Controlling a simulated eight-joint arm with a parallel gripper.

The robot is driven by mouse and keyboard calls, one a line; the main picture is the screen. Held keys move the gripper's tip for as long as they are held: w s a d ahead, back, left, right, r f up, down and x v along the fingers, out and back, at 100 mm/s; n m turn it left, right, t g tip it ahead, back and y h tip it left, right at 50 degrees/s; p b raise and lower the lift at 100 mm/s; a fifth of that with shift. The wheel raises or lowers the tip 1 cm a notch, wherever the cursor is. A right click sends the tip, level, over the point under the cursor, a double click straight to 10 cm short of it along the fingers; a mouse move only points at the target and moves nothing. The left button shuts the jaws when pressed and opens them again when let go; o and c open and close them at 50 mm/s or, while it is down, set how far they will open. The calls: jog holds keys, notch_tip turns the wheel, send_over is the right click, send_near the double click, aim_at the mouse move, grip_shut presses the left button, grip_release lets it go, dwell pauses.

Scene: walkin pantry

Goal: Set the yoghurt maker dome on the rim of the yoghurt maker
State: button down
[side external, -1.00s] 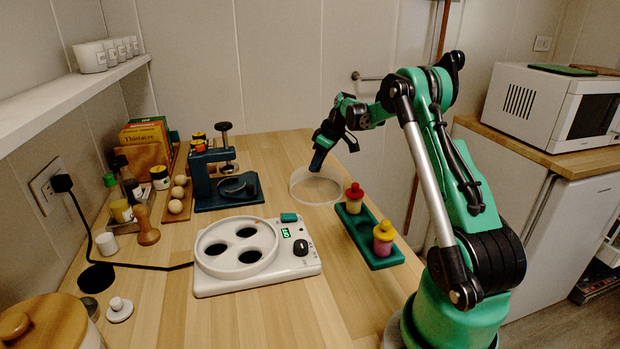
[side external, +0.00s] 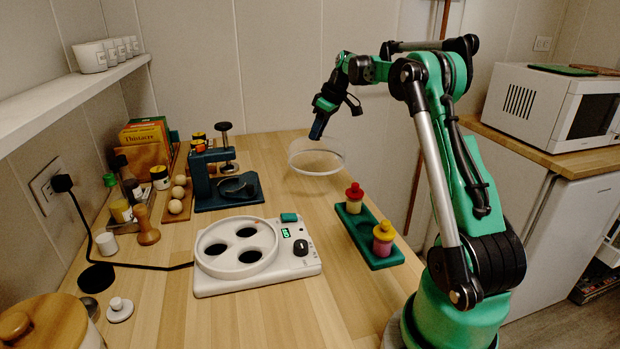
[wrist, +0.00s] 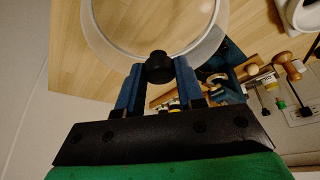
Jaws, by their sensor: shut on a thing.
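The yoghurt maker dome (side external: 316,160) is a clear, shallow round cover with a pale rim, held in the air above the back right of the counter. My gripper (side external: 317,134) is above it, shut on its dark knob. In the wrist view the dome (wrist: 97,38) fills the top, and the two blue fingers of my gripper (wrist: 158,76) pinch the black knob (wrist: 159,66). The yoghurt maker (side external: 207,282) is a white unit at the front middle of the counter, with a raised round rim, several dark wells and a green display. Nothing covers its rim.
A teal press (side external: 203,172) stands behind the yoghurt maker. A green tray (side external: 383,262) with two small jars is to its right, with an empty hollow between them. A power cord (side external: 140,264) runs left. Bare wood lies below the dome.

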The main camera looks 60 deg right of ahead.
aim_at(302, 147)
jog(key=shift+n, duration=0.5)
jog(key=a, duration=0.1)
jog(key=w+a+r, duration=0.1)
jog(key=a, duration=0.1)
jog(key=w+a+r, duration=0.1)
jog(key=shift+a+r, duration=0.2)
jog(key=shift+a, duration=0.1)
jog(key=a+n+y, duration=0.2)
jog(key=a+n, duration=0.3)
jog(key=a, duration=1.9)
jog(key=shift+g, duration=0.4)
jog(key=shift+s+a+f, duration=0.1)
jog(key=shift+s+f, duration=0.15)
jog(key=shift+f, duration=1.15)
jog(key=shift+s+a+f, duration=0.1)
jog(key=shift+s+f, duration=0.1)
jog(key=shift+f, duration=1.15)
jog(key=shift+f, duration=0.55)
grip_release()
jog(key=shift+r, duration=0.1)
notch_tip(302, 147, up, 7)
